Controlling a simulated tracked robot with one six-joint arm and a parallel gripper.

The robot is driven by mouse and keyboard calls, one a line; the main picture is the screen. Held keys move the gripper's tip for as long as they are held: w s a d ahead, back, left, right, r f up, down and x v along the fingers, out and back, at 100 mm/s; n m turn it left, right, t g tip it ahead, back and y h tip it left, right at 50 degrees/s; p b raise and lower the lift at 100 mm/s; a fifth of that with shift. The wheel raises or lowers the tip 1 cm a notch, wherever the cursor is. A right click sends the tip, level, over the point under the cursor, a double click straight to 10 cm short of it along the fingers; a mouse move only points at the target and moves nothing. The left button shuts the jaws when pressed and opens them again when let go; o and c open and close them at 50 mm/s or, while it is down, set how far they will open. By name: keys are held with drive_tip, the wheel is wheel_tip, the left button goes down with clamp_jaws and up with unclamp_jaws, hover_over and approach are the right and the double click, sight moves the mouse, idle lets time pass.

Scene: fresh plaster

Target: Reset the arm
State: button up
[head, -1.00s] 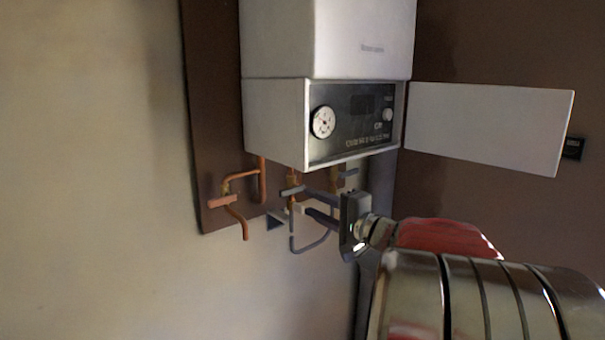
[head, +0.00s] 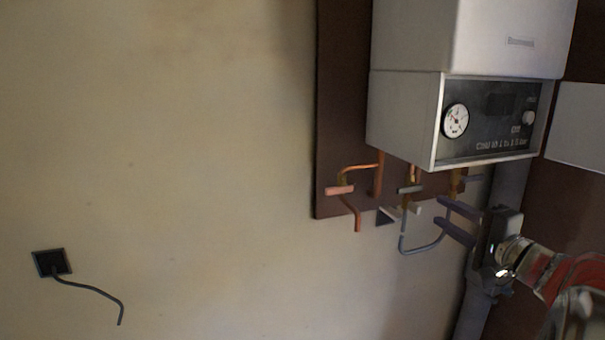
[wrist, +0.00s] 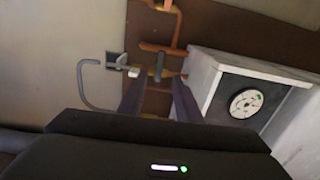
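My gripper (head: 438,211) is at the lower right of the head view, below the white boiler (head: 405,115). Its two dark fingers point left toward the pipes and stand apart with nothing between them. In the wrist view the open gripper (wrist: 157,80) has its fingers on either side of a valve handle (wrist: 157,68) seen beyond them; whether they touch it I cannot tell. My arm runs off the right edge of the head view.
A bent grey hose (head: 425,247) loops close to the fingers. A black wall socket (head: 52,262) with a loose cable is at far left.

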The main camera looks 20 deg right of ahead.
drive_tip(key=shift+a, duration=0.15)
drive_tip(key=a+f+n+g+y, duration=0.3)
drive_tip(key=a+f+n+g, duration=0.1)
drive_tip(key=a, duration=0.8)
drive_tip(key=a+f+n+g+y, duration=0.2)
drive_tip(key=a+f+n+g, duration=0.25)
drive_tip(key=a, duration=0.85)
drive_tip(key=s+a+f+n+g+h, duration=0.2)
drive_tip(key=s+a+f+n, duration=0.2)
drive_tip(key=s, duration=0.3)
drive_tip(key=s+a+f+n+g+h, duration=0.2)
drive_tip(key=s+a+f+n+h, duration=0.1)
drive_tip(key=s, duration=0.5)
drive_tip(key=shift+s+a+f+n+h, duration=0.3)
drive_tip(key=shift+a+f+n, duration=0.25)
drive_tip(key=shift+f+n, duration=0.5)
drive_tip(key=shift+s, duration=0.1)
drive_tip(key=shift+c, duration=0.2)
